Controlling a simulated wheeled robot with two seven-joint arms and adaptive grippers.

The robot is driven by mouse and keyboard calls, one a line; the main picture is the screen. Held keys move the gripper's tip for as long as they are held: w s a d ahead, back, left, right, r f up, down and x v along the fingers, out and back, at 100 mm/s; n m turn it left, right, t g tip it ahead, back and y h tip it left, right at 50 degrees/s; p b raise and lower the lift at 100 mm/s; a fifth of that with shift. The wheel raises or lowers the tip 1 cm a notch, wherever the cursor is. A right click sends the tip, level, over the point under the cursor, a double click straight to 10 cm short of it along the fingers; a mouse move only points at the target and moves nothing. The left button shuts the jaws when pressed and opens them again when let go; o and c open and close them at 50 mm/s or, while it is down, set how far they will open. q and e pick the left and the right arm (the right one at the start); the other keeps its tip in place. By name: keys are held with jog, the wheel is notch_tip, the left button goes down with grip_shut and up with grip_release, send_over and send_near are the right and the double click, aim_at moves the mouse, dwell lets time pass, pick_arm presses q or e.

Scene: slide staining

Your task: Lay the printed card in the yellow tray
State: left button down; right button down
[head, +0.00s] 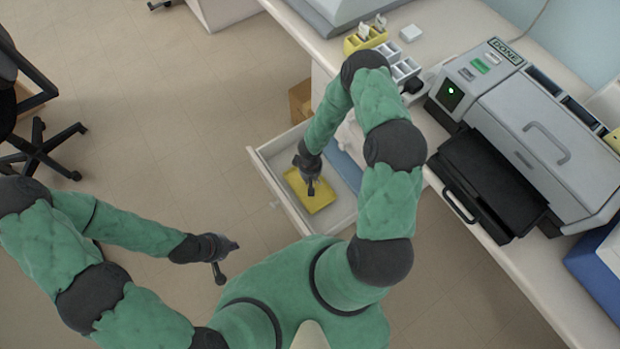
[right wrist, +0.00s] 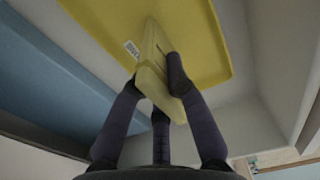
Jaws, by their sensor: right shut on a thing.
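The yellow tray (head: 322,199) lies inside an open white drawer; in the right wrist view its yellow surface (right wrist: 200,40) fills the upper middle. My right gripper (head: 311,190) is over the tray in the head view. In the right wrist view my right gripper (right wrist: 160,88) is shut on a thin pale-yellow piece, the printed card (right wrist: 151,62), seen nearly edge-on. A small white label with dark print shows beside it. I cannot tell whether the card touches the tray. My left gripper (head: 221,262) hangs over the floor, away from the drawer; its jaw opening is unclear.
The white drawer (head: 270,180) has raised walls around the tray, with a blue thing (head: 346,168) along its right side. The bench above holds a grey machine (head: 545,130) with a black front tray and a yellow rack (head: 364,40). Open floor lies left.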

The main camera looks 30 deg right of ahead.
jog(key=shift+f, duration=0.15)
jog(key=c, duration=1.2)
grip_release()
jog(key=shift+c, duration=0.2)
jog(key=shift+r, duration=0.2)
